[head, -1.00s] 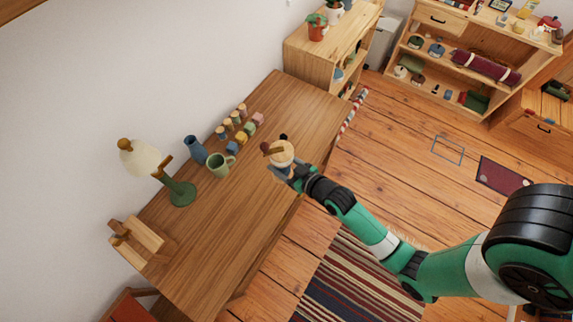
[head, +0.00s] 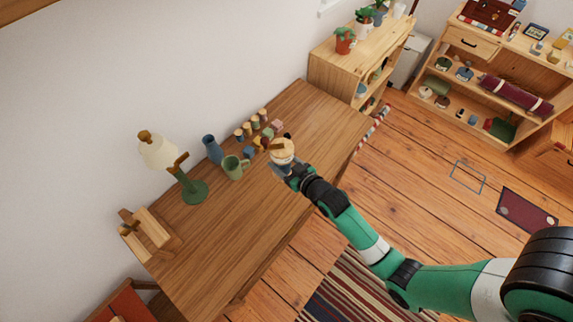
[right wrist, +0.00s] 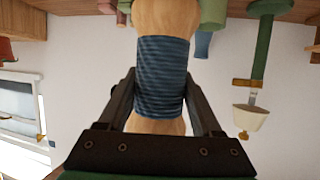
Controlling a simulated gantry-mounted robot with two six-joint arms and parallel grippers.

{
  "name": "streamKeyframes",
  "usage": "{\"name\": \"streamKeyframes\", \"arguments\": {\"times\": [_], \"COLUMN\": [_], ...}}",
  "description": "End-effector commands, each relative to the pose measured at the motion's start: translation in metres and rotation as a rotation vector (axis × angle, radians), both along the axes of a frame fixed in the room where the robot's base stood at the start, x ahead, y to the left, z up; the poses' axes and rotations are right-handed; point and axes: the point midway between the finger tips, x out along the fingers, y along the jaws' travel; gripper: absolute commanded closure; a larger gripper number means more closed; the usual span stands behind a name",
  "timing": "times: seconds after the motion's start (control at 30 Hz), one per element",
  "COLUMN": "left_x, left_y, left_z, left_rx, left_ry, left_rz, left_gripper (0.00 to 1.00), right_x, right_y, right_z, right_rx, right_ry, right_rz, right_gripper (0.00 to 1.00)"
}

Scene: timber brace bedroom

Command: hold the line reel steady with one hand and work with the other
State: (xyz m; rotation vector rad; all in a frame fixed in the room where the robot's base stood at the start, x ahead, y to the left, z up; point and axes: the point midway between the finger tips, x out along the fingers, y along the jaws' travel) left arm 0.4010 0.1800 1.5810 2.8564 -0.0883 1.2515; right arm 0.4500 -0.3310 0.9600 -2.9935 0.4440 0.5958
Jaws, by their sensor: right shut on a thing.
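The line reel (head: 283,149) is a pale wooden spool, and the right wrist view shows dark blue line wound around its middle (right wrist: 163,75). My right gripper (head: 284,170) is shut on it, with one dark finger on each side of the wound part in the right wrist view (right wrist: 162,100). In the head view the reel is over the wooden desk (head: 240,225), close to the small coloured blocks. I cannot tell its exact height above the desk top. My left gripper is in neither view.
A wooden stand (head: 150,232) is at the desk's near left end. The desk's near middle is clear.

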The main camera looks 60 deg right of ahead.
Motion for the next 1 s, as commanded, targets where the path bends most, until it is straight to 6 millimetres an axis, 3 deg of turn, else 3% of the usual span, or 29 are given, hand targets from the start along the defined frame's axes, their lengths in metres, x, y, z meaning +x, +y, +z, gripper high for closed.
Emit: {"name": "streamKeyframes", "arguments": {"times": [0.4, 1.0], "left_x": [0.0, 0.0], "left_y": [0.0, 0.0], "left_z": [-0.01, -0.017], "left_rx": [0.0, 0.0], "left_ry": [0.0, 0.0], "left_rz": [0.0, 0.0], "left_gripper": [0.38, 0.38], "right_x": [0.023, 0.025], "right_y": [-0.002, -0.002], "right_z": [0.0, -0.007], "right_rx": [-0.001, -0.001], "right_ry": [-0.003, -0.002], "right_rz": [0.0, 0.0], "right_gripper": [1.0, 1.0]}}
